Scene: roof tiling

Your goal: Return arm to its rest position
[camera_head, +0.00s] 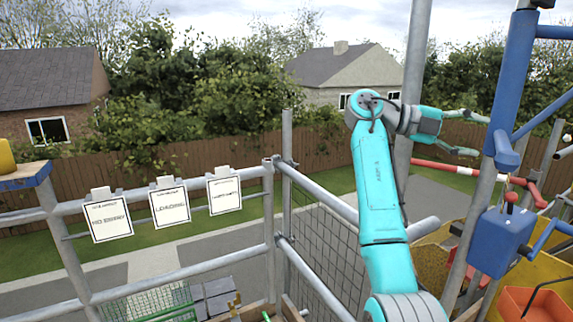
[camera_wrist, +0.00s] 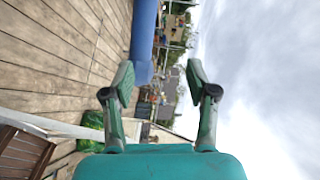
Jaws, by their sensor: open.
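My arm is raised in the head view, with its teal link upright in front of the scaffold rails and its wrist bent to the right. My gripper (camera_head: 475,134) is at the end of it, pointing right toward the blue hoist post (camera_head: 510,85), apart from it as far as I can tell. Its two fingers are spread with nothing between them. In the wrist view my gripper (camera_wrist: 160,82) also shows open and empty, with the blue post (camera_wrist: 143,42) beyond the fingers.
A blue winch box (camera_head: 498,242) with a crank hangs low right. A red and white bar (camera_head: 445,169) crosses below the gripper. An orange bin (camera_head: 535,303) stands lower right. Three signs (camera_head: 169,206) hang on the left rail. A grey upright pole (camera_head: 412,70) stands behind my wrist.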

